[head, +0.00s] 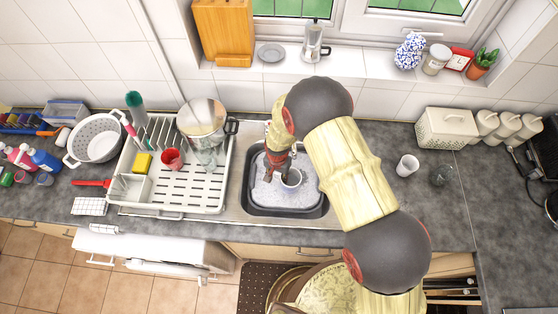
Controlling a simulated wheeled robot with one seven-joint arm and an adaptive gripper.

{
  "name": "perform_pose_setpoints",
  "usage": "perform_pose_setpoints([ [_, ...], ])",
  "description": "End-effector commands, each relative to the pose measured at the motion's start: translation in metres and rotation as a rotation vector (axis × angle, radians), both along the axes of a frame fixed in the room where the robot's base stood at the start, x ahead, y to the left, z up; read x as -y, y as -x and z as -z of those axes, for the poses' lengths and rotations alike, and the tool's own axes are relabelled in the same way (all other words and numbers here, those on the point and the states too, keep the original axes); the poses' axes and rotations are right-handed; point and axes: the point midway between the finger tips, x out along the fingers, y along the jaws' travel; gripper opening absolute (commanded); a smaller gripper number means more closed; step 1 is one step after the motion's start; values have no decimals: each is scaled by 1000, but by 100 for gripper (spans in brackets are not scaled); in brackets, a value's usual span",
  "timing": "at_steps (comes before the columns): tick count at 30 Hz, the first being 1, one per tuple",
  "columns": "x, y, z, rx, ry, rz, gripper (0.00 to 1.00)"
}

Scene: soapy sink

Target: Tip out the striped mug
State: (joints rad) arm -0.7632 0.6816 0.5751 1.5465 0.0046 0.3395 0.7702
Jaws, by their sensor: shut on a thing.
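A pale mug (292,179) is in the dark-rimmed sink basin (249,203), with its round opening facing up toward the camera. Stripes on it are too small to make out from here. My gripper (280,178) reaches down into the sink and is shut on the mug at its left side. The fingers are partly hidden by the gripper body, and I cannot tell whether they hold the wall or the handle. White suds (270,195) lie around and below the mug. Whether the mug touches the sink bottom is unclear.
Left of the sink stands a white dish rack (190,198) with a red mug (171,158), a pot (201,118) and a yellow sponge (142,163).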

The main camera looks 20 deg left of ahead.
Motion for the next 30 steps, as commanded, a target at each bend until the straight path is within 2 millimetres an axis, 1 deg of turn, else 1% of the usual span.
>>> perform_pose_setpoints([
  [10,1,0,2,-16,-37,3,0],
  [30,0,-1,-2,-55,-170,3,0],
])
